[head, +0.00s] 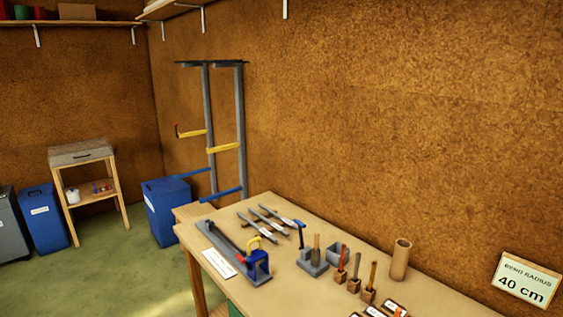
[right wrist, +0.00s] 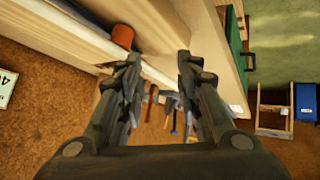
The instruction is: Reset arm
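My right gripper (right wrist: 158,62) shows in the right wrist view with its two dark fingers spread apart. Nothing is held between them. The view is turned, and the workbench appears beyond the fingers with small tools partly hidden behind them. Neither gripper shows in the head view, and my left gripper is in no frame. The workbench (head: 285,283) runs along the wall in the head view, with its tools standing and lying on top.
A blue clamp-like tool (head: 258,265), several long bars, a grey block (head: 312,268) and a brown cylinder (head: 400,259) occupy the bench. A wall rack (head: 241,130) stands behind. A blue bin (head: 165,212) and wooden stand (head: 66,198) are left. Green floor (head: 110,270) is clear.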

